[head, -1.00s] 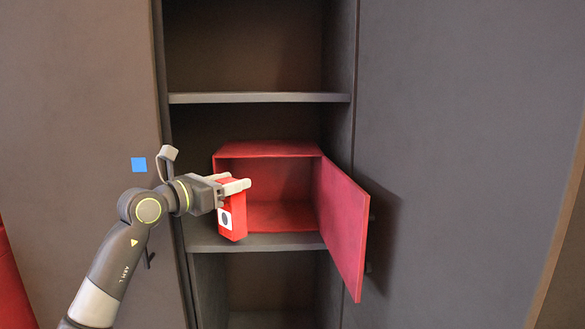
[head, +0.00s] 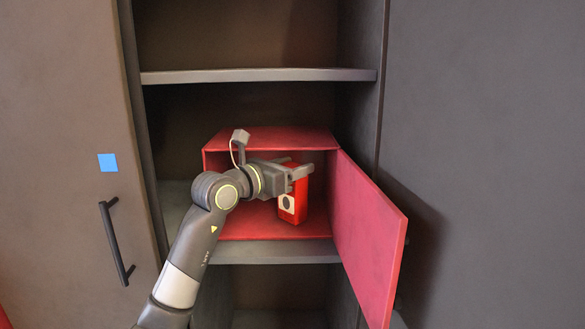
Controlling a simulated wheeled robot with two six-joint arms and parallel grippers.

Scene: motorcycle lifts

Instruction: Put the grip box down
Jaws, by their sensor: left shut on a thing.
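The grip box (head: 293,205) is a small red box with a white patch and black dot on its front. My left gripper (head: 301,173) is shut on its upper part. The grip box is upright in the opening of a larger red open-fronted box (head: 270,138). I cannot tell whether its bottom touches the red floor. My left arm hides part of the red box's left inside. My right gripper is not in the head view.
The red box stands on a grey shelf (head: 280,252) in a dark cabinet. Its door (head: 372,235) hangs open to the right. Another shelf (head: 260,76) is above. A cabinet door with a black handle (head: 116,242) is at left.

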